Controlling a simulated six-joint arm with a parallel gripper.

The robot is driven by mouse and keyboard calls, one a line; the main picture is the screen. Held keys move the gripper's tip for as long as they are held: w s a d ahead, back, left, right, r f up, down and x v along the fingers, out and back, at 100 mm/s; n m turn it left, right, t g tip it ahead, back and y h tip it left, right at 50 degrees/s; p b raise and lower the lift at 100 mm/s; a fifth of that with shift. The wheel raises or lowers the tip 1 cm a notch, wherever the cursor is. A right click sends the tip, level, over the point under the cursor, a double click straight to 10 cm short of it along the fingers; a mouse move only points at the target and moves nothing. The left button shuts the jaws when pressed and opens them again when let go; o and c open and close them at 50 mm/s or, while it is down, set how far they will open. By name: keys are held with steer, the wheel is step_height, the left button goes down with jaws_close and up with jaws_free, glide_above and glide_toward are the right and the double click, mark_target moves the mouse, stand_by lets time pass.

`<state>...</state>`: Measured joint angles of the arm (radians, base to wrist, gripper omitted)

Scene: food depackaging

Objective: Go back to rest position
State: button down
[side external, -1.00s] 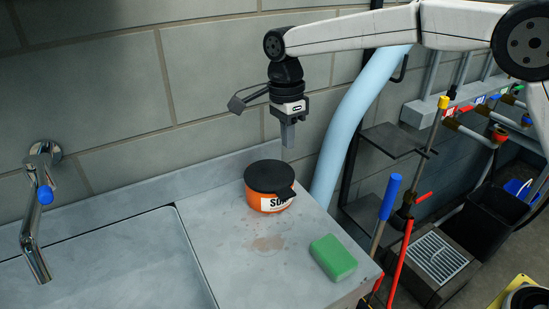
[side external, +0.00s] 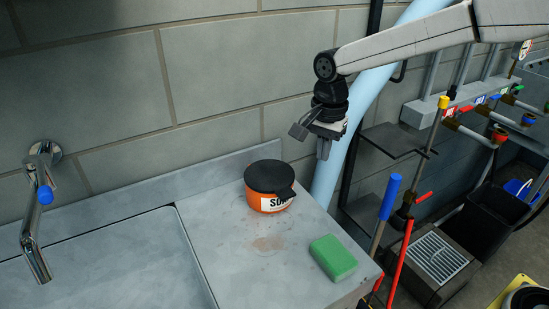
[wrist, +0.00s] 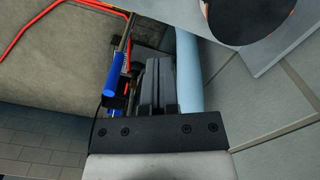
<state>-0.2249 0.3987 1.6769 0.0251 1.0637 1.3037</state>
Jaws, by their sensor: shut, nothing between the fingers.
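My gripper (side external: 323,149) is shut and empty. In the side view it hangs in the air to the right of and above the orange tub, clear of the counter, fingers pointing down. In the wrist view the gripper's closed fingers (wrist: 158,78) show in the middle. The orange tub (side external: 270,204) has a black lid (side external: 269,176) and a white label, partly readable. It stands upright on the counter, and the lid is on it. In the wrist view the dark lid (wrist: 240,18) shows at the top right.
A green sponge (side external: 333,257) lies on the counter (side external: 225,235) near its right edge. A sink (side external: 120,265) with a tap (side external: 34,215) is at left. A light-blue pipe (side external: 350,135) runs close behind my gripper. Blue- and red-handled tools (side external: 389,205) stand at right.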

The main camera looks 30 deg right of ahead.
steer(key=s+d+f+n+t, duration=0.1)
steer(key=s+d+f+n, duration=0.3)
steer(key=s, duration=0.4)
steer(key=s+d+f+n+t, duration=0.1)
steer(key=s+d+f+n, duration=0.4)
steer(key=s+n, duration=0.3)
steer(key=shift+s+d+n+t, duration=0.3)
steer(key=shift+s+d, duration=0.25)
steer(key=shift+d, duration=0.3)
